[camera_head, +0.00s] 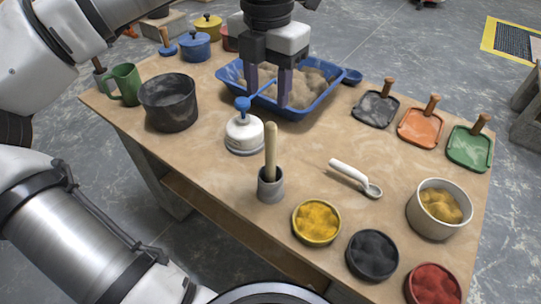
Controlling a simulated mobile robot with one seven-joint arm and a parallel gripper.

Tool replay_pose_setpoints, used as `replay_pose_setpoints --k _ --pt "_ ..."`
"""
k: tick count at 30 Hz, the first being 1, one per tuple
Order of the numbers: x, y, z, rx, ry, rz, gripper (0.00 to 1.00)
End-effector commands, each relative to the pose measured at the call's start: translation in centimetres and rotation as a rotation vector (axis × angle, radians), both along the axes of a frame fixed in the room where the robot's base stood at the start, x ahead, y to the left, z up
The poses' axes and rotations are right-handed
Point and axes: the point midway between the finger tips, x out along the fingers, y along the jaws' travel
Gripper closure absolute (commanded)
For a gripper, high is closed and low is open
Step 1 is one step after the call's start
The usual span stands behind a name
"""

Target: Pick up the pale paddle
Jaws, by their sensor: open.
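The pale wooden stick (270,152) stands upright in a small grey cup (270,188) near the middle front of the table. It is the likeliest pale paddle, but its lower end is hidden in the cup, so I cannot tell its full shape. My gripper (268,98) is open, fingers pointing down, over or in front of the blue tray (302,112) of sandy material. It is behind the stick and apart from it. I see nothing held between the fingers.
A white pump bottle (244,134) stands left of the stick, a white scoop (352,176) to the right. A dark pot (168,103) is at left. Yellow (317,222), black (372,255) and red (433,286) tubs line the front. Bare tabletop lies between the stick and scoop.

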Motion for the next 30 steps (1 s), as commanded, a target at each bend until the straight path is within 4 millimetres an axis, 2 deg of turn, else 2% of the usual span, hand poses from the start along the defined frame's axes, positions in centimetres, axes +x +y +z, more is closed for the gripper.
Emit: replay_pose_setpoints --k 6,9,17,24,30 --pt "-0.1 -0.1 -4.4 -0.004 0.003 -0.004 0.55" --pt "-0.1 -0.1 -6.0 -0.005 0.002 -0.004 0.55" --pt "-0.1 -0.2 -7.9 -0.006 0.002 -0.005 0.55" --pt "-0.2 -0.5 -11.4 -0.008 0.003 -0.006 0.55" --pt "-0.2 -0.5 -12.6 -0.007 0.000 -0.005 0.55"
